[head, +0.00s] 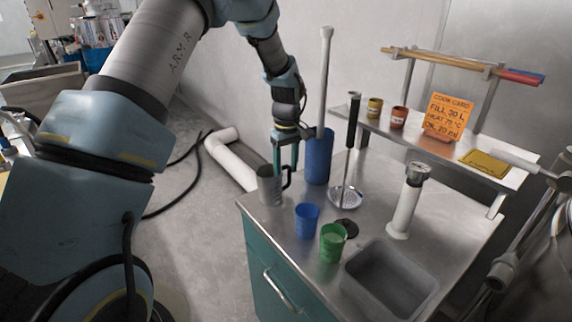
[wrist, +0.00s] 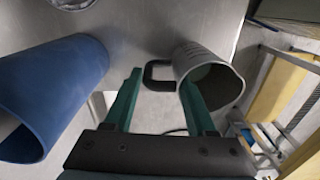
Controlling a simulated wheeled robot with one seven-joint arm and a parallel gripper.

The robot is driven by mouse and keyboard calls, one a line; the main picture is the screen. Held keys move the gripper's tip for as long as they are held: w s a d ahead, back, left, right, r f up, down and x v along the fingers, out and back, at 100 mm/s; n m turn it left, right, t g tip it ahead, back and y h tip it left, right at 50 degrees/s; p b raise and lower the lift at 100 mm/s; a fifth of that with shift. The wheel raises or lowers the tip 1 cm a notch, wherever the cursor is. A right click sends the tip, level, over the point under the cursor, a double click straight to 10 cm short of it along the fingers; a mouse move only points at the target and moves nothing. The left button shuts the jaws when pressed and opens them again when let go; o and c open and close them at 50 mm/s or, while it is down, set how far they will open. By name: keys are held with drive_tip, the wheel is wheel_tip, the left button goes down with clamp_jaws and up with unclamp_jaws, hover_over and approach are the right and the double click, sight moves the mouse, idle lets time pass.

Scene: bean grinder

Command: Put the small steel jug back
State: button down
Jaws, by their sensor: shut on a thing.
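The small steel jug (head: 269,188) is upright at the back left corner of the steel worktop, in the head view. It also shows in the wrist view (wrist: 228,62), with its open mouth towards the camera and its dark handle (wrist: 158,68) on the left. My gripper (head: 286,168) points down over the jug's handle side. In the wrist view, one green finger is left of the handle and the other overlaps the jug's mouth. The gripper is shut on the jug. I cannot tell whether the jug's base touches the worktop.
A tall blue container (head: 318,158) stands close right of my gripper. A skimmer (head: 346,195), a blue cup (head: 307,220) and a green cup (head: 332,243) stand nearby. A raised shelf (head: 385,126) is behind.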

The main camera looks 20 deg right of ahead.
drive_tip(key=shift+f, duration=0.2)
drive_tip(key=shift+c, duration=1.1)
unclamp_jaws()
